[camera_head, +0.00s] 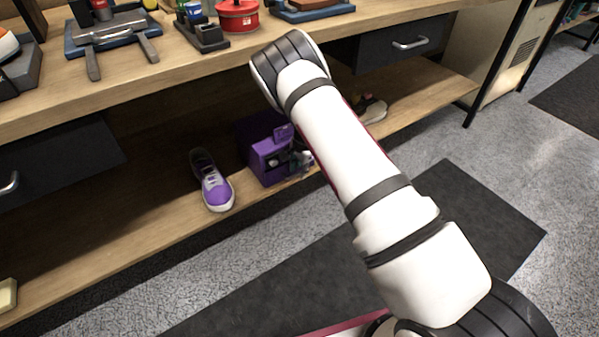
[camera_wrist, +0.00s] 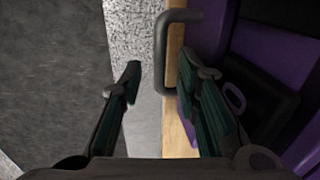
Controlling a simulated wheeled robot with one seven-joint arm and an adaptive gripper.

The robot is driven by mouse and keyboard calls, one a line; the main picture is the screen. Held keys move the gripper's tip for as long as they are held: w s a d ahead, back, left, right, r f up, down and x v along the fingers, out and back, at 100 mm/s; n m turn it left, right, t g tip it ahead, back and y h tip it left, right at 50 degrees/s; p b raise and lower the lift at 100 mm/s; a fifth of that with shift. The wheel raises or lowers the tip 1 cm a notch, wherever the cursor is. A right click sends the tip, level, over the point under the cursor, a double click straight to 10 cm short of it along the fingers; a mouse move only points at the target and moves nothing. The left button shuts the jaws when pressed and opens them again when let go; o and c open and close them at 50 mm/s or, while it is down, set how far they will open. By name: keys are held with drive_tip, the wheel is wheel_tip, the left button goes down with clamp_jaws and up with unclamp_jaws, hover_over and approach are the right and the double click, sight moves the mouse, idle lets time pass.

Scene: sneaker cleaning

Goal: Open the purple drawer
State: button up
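The purple drawer unit (camera_head: 262,146) stands on the lower shelf, with my forearm crossing in front of its right side. In the wrist view its purple surfaces (camera_wrist: 205,30) fill the right side. A dark grey bar handle (camera_wrist: 164,58) stands out in front of them. My gripper (camera_wrist: 160,66) is open, with its two fingers apart and the handle lying ahead between the fingertips. The left finger is over the floor, the right one beside the purple face. I cannot tell whether either touches the handle. In the head view my gripper (camera_head: 298,159) shows only partly beside the unit.
A purple sneaker (camera_head: 213,182) sits left of the unit on the wooden lower shelf (camera_head: 150,232). Another shoe (camera_head: 374,110) lies to the right, behind my arm. The workbench top (camera_head: 180,72) overhangs the shelf. Free floor with a dark mat (camera_head: 290,280) lies in front.

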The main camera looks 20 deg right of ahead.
drive_tip(key=shift+w+f, duration=0.1)
drive_tip(key=shift+f, duration=0.1)
clamp_jaws()
